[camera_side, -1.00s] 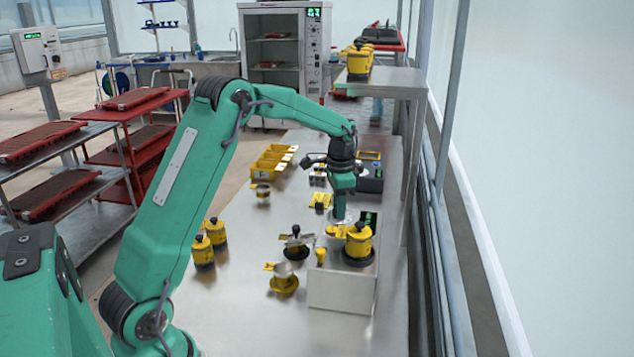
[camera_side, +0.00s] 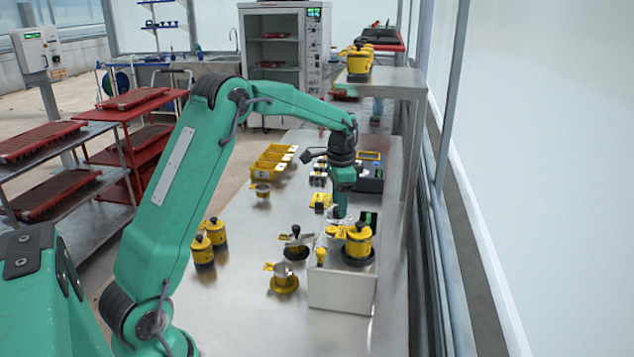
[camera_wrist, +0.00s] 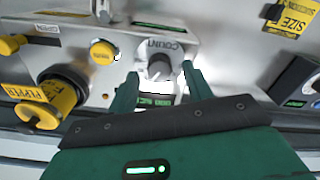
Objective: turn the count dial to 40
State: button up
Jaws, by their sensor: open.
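The count dial (camera_wrist: 159,70) is a dark knob on a pale round plate marked COUNT, on the seeder's grey top in the wrist view. My gripper (camera_wrist: 160,74) is open, with one green finger on each side of the dial. I cannot tell whether the fingers touch it. The dial's pointer setting is too small to read. A small display with green text (camera_wrist: 155,101) lies just below the dial, partly hidden by my gripper. In the side view my gripper (camera_side: 340,214) points down at the far end of the seeder box (camera_side: 340,292), and the dial is hidden there.
Yellow-lidded pots (camera_side: 203,250) and a metal cup on a yellow base (camera_side: 284,278) stand on the bench left of the box.

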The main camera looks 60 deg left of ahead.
jog(key=shift+r, duration=3.25)
jog(key=shift+s+d+r, duration=0.25)
jog(key=shift+d+r, duration=0.1)
jog(key=shift+r, duration=0.05)
jog(key=s+d+r+n+t, duration=0.1)
jog(key=s+d+r+t, duration=0.1)
jog(key=s+d+r, duration=0.4)
jog(key=s+d+r+n+t, duration=0.1)
jog(key=s+d+r, duration=0.1)
jog(key=s+d, duration=0.35)
jog(key=s+d+f+n+t, duration=0.1)
jog(key=s+d+f, duration=0.1)
jog(key=s, duration=0.6)
jog(key=s+d+f+n+t, duration=0.1)
jog(key=s+d+f, duration=0.1)
jog(key=s, duration=0.5)
jog(key=shift+s+f+n+t, duration=0.25)
jog(key=shift+s+n+t, duration=0.05)
jog(key=shift+s+n, duration=0.1)
